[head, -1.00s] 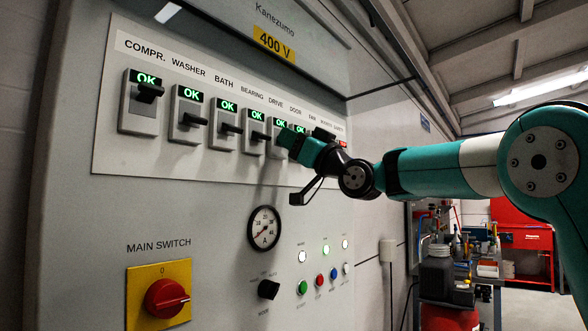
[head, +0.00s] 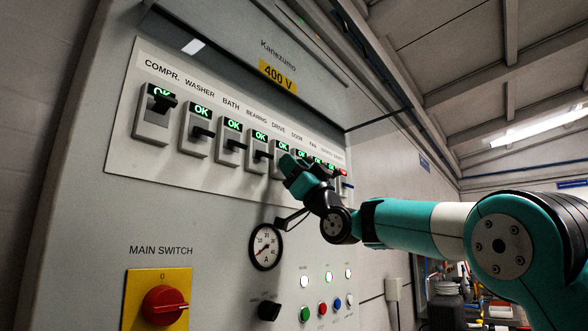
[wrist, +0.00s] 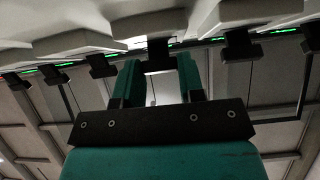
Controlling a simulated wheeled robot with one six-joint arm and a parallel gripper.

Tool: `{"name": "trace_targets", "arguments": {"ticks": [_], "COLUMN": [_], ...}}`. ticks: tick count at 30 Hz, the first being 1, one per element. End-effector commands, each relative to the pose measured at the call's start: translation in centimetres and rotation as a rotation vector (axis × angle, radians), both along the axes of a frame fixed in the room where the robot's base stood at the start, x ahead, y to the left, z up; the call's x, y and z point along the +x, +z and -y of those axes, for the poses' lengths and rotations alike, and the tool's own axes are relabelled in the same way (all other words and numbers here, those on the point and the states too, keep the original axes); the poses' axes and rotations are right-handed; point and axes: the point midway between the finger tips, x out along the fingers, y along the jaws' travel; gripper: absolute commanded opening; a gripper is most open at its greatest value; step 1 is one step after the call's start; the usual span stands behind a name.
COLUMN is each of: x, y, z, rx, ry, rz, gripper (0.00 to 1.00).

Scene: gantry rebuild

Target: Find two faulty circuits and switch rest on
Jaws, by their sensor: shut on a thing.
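A grey panel (head: 190,235) carries a row of breakers under labels. The COMPR. lever (head: 165,103) is up. The WASHER lever (head: 203,132), BATH lever (head: 237,145) and BEARING lever (head: 264,155) are lower on their housings. These show green OK, as does the DRIVE breaker (head: 281,160). The last indicator at right (head: 342,172) is red. My gripper (head: 288,164) is at the DRIVE breaker and hides its lever and partly those beyond. In the wrist view its green fingers (wrist: 160,78) are shut on a black lever (wrist: 160,50), apparently DRIVE.
Below are a round gauge (head: 266,247), a black mode knob (head: 269,311), coloured buttons (head: 322,308) and a red main switch (head: 163,305) on a yellow plate. In the wrist view, neighbouring levers (wrist: 236,44) stand close on both sides. A cluttered bench (head: 500,312) is at far right.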

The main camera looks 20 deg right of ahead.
Motion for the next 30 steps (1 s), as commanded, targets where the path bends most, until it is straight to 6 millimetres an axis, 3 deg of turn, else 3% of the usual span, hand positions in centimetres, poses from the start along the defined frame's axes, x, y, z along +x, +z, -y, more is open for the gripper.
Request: {"name": "trace_targets", "arguments": {"ticks": [3,4,7,19,30], "x": [0.0,0.0,0.0,-0.5,-5.0], "y": [-0.1,-0.1,0.0,-0.9,-7.9], "z": [0.0,0.0,0.0,0.4,3.4], "rx": [0.0,0.0,0.0,-0.001,0.0], "ry": [0.001,0.001,0.001,-0.001,-0.003], "rz": [-0.001,-0.001,-0.001,0.0,-0.002], "gripper": [0.12,0.41,0.62,0.62,0.62]}}
